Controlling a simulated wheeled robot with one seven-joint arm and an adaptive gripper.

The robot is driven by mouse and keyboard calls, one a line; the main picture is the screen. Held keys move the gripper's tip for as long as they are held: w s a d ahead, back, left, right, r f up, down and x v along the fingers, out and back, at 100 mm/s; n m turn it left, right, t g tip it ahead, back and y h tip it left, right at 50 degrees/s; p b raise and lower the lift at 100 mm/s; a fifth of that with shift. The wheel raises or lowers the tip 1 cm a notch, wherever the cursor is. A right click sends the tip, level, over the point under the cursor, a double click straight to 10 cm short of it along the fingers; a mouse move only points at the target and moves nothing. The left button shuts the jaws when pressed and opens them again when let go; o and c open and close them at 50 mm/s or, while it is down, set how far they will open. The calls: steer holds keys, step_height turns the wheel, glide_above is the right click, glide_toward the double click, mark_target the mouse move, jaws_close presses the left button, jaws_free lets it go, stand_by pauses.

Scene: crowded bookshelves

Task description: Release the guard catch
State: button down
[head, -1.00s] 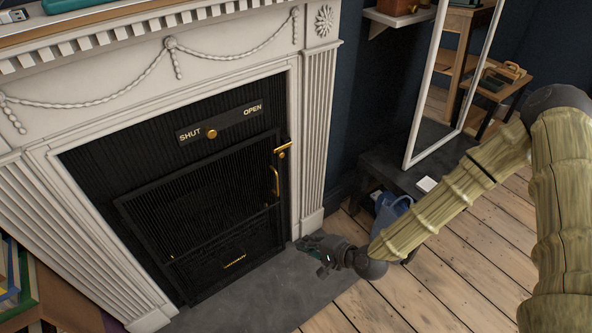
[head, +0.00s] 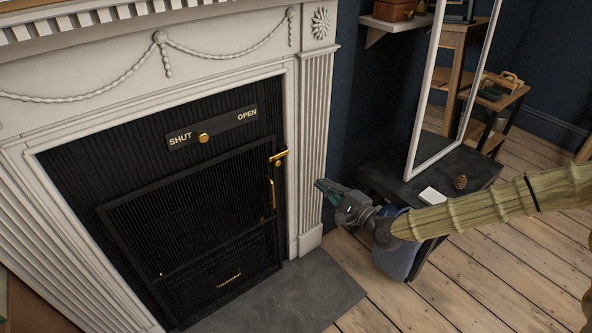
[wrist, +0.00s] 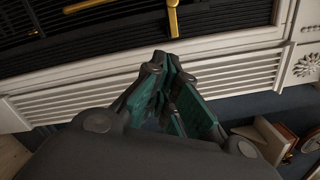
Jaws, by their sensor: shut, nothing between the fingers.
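The guard catch (head: 278,157) is a small brass lever at the upper right corner of the black fireplace guard (head: 195,230). A brass upright handle (head: 271,192) sits just below it. Brass also shows at the top of the wrist view, with a vertical piece (wrist: 172,17) cut off by the edge. My gripper (head: 322,186) is shut and empty, right of the catch and a little lower, in front of the white fluted pilaster. It is apart from the catch. In the wrist view its green-padded fingers (wrist: 170,62) meet at the tips.
A SHUT/OPEN plate with a brass knob (head: 203,137) sits above the guard, the knob nearer SHUT. The white pilaster (head: 312,140) borders the opening. A dark low table (head: 400,170), a mirror and a blue container (head: 397,258) stand right. The hearth (head: 300,290) is clear.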

steer(key=w+a+r, duration=0.2)
steer(key=w+a, duration=0.4)
steer(key=a, duration=0.3)
steer(key=shift+a+b, duration=0.3)
steer(key=shift+a, duration=0.05)
